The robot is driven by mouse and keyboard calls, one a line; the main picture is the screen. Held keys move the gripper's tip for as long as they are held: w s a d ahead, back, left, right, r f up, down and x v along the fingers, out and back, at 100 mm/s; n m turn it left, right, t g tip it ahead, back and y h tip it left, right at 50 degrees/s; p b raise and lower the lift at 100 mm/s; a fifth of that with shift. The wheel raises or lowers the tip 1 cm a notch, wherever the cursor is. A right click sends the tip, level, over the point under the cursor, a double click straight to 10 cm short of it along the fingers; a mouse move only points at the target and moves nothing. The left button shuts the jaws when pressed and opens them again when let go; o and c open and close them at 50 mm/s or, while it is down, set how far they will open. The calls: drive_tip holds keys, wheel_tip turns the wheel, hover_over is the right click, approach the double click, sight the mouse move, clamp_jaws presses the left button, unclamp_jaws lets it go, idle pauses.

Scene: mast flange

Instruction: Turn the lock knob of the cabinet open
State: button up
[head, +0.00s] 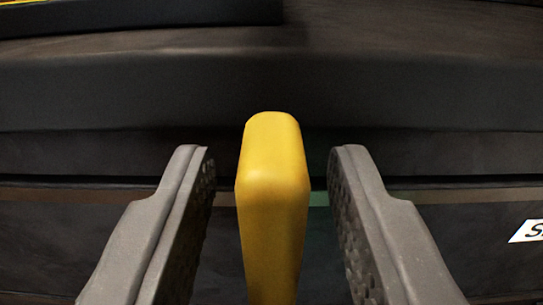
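A yellow lock knob (272,190) stands upright in the middle of the head view, a narrow bar with a rounded top. My gripper (268,165) is open. Its two grey fingers are on either side of the knob, with a clear gap on both sides in the picture, and neither seems to touch it. The dark cabinet (130,95) fills the view behind the knob. The lower end of the knob runs out of the bottom of the picture.
A dark horizontal seam with a brownish strip (80,196) crosses the cabinet behind the fingers. A greenish patch shows beside the knob. A white label (528,231) with dark lettering is at the right edge. A dark ledge (140,17) with a yellow edge is at the top left.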

clamp_jaws()
